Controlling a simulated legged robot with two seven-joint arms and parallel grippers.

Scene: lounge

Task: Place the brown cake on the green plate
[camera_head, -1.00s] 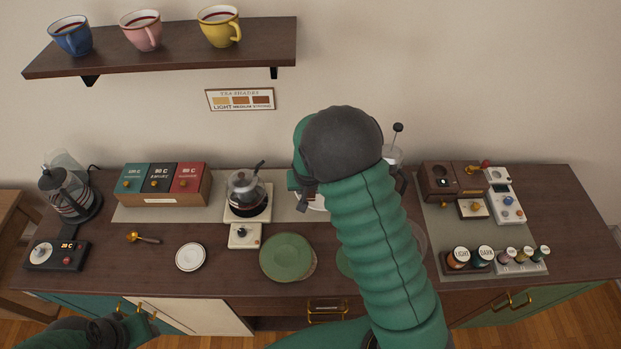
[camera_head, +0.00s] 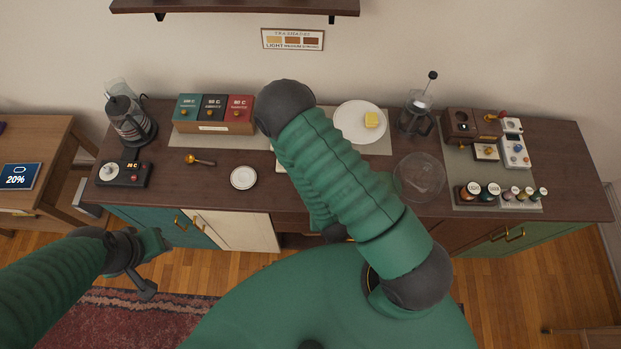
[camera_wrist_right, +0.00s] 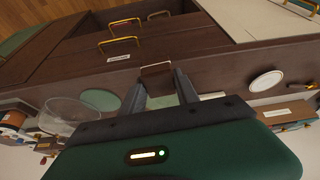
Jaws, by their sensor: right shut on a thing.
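In the right wrist view a small brown block, apparently the brown cake (camera_wrist_right: 157,68), sits between the fingertips of my right gripper (camera_wrist_right: 158,82), which is shut on it.
A white plate (camera_head: 345,122) with a yellow cake (camera_head: 371,120) stands at the back. A glass bowl (camera_head: 420,177) and a French press (camera_head: 416,118) are right of my arm. A white saucer (camera_head: 243,178) is to the left. Drawer handles (camera_wrist_right: 118,42) jut from the counter front.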

